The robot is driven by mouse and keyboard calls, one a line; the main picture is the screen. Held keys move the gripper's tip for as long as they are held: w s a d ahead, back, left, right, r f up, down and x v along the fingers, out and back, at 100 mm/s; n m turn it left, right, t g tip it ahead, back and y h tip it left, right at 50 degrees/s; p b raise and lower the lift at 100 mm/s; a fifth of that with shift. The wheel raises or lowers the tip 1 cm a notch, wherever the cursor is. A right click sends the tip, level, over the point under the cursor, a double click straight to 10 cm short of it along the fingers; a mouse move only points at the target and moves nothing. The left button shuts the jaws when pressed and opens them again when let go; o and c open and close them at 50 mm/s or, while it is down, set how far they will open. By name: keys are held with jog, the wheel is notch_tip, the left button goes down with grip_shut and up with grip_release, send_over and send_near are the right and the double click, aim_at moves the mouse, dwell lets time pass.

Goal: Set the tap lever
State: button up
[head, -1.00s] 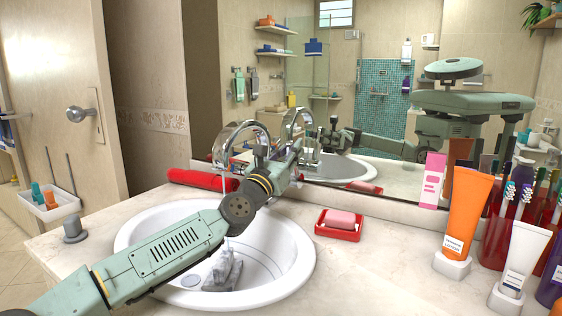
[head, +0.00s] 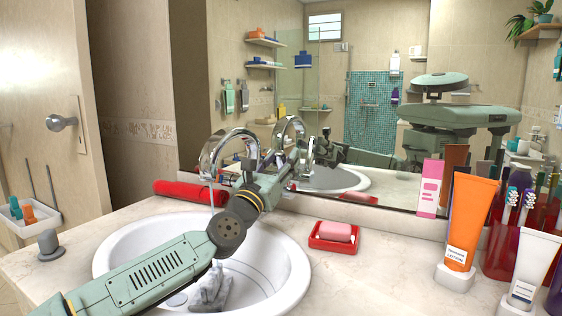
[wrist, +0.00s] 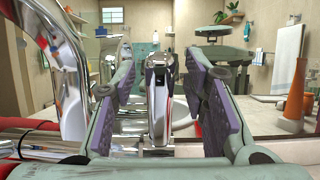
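The chrome tap (head: 228,145) arches over the white basin (head: 112,262), with a thin stream seeming to fall from its spout. In the wrist view the tap's curved chrome pipe (wrist: 72,60) rises close on the left. A chrome upright that looks like the tap lever (wrist: 158,100) stands between the fingers of my gripper (wrist: 165,100). The purple-padded fingers are open, with a visible gap on each side of it. In the head view my arm reaches over the basin to the tap, and its wrist hides the tap's base and the lever.
A red rolled item (head: 185,193) lies left of the tap. A red soap dish (head: 335,245) with pink soap (head: 336,231) is right of the basin. An orange lotion tube (head: 470,220) and toothbrushes stand far right. The mirror (head: 385,175) rises close behind the tap.

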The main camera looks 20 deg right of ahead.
jog(key=shift+s+a+f, duration=0.1)
jog(key=shift+s+a, duration=0.05)
jog(key=shift+a, duration=0.05)
jog(key=s+a, duration=1)
jog(key=shift+f, duration=0.45)
jog(key=shift+s, duration=0.1)
jog(key=w+d+r+g+y+p, duration=0.1)
jog(key=w+d+p, duration=0.2)
jog(key=p, duration=0.1)
jog(key=w+d+g+y+p, duration=0.1)
jog(key=w+d+p, duration=0.3)
jog(key=w+d+r+g+y+p, duration=0.1)
jog(key=w+d+p, duration=0.2)
jog(key=p, duration=0.1)
jog(key=shift+w+d+r+p, duration=0.3)
jog(key=shift+r+p, duration=0.05)
jog(key=shift+p, duration=0.05)
